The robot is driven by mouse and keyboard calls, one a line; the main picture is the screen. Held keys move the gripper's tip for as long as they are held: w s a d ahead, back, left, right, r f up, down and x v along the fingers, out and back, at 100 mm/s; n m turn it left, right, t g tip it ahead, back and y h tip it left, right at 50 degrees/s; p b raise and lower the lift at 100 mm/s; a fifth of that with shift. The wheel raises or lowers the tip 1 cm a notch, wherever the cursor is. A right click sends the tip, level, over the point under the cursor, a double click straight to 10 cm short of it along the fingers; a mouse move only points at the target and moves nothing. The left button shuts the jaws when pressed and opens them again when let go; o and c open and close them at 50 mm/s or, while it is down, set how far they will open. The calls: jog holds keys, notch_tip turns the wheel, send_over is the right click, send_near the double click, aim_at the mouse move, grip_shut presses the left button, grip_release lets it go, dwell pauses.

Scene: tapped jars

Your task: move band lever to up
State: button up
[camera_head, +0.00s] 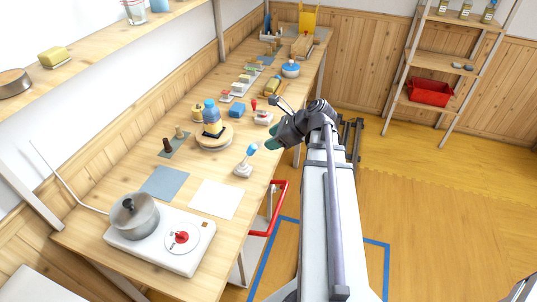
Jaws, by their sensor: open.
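Two small levers on white bases stand near the bench's right edge. One has a light blue handle (251,150) that leans up to the right. The other has a red handle (254,104) and stands farther back. I cannot tell which is the band lever, and no label is readable. My gripper (273,127) is open and empty, at the right edge of the bench. In the picture it is just right of the red-handled lever and above and right of the blue-handled one. It appears apart from both. My wrist hides part of the bench edge.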

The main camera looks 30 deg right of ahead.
aim_at(254, 146)
jog(key=shift+m, duration=0.6)
jog(key=shift+w+d+b+x, duration=0.15)
jog(key=shift+b+x, duration=0.85)
jog(key=shift+x, duration=0.55)
jog(key=shift+w+d+b+x, duration=0.1)
jog(key=shift+d+b+x, duration=0.1)
jog(key=shift+b+x, duration=1.1)
jog(key=shift+w+d+b+x, duration=0.15)
jog(key=shift+b+x, duration=0.6)
jog(key=shift+x, duration=1.05)
jog(key=shift+s, duration=0.1)
jog(key=shift+c, duration=0.4)
